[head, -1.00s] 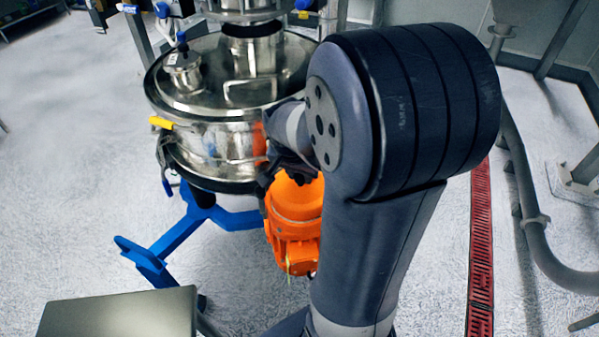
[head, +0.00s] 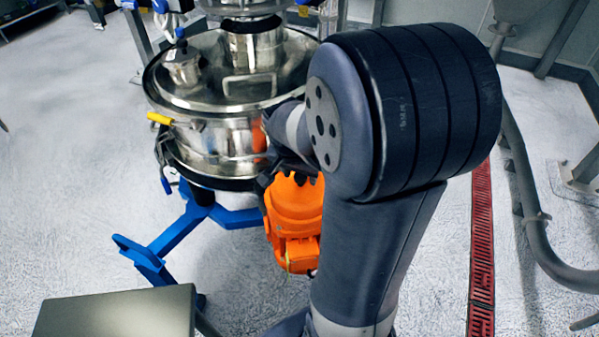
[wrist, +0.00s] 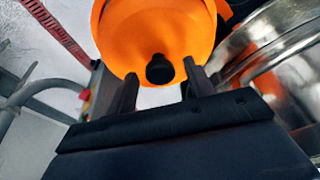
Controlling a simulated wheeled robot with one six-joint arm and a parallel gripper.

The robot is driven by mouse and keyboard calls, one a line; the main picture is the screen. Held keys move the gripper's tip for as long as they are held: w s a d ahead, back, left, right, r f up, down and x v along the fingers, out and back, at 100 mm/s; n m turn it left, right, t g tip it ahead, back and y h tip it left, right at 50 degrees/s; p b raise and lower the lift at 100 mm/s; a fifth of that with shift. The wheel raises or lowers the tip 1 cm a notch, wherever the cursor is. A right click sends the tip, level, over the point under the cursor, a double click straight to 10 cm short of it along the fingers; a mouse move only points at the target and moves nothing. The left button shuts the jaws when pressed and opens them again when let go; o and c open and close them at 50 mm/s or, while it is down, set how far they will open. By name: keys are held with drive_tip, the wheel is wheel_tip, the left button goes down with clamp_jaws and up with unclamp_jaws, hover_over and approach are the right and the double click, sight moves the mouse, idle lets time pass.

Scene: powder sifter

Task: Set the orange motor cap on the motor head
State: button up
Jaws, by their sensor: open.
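The orange motor cap (wrist: 160,30) fills the top middle of the wrist view as a smooth rounded shape with a black knob (wrist: 159,70). My gripper (wrist: 160,76) is open, with one dark finger on each side of the knob and gaps between. In the head view, the orange motor (head: 296,225) hangs beside the steel sifter, and an orange rounded top shows at its upper end under my dark gripper (head: 290,178). My arm and gripper hide part of this top, so I cannot tell how the cap is seated.
The steel sifter (head: 215,150) stands close to the left of my gripper, with a yellow-handled clamp (head: 160,119) and blue legs (head: 185,235). A grey flat panel (head: 115,312) is at the lower left. Open floor lies left; a red floor grate (head: 482,250) runs at right.

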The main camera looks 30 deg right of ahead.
drive_tip(key=shift+r+p, duration=0.45)
drive_tip(key=shift+p, duration=0.05)
drive_tip(key=v, duration=1.2)
drive_tip(key=shift+r, duration=0.15)
drive_tip(key=b+x, duration=0.1)
drive_tip(key=x, duration=1.2)
drive_tip(key=shift+s+a+f, duration=0.1)
drive_tip(key=shift+f, duration=0.2)
drive_tip(key=shift+r+p, duration=0.35)
drive_tip(key=shift+r, duration=0.15)
drive_tip(key=shift+f, duration=0.1)
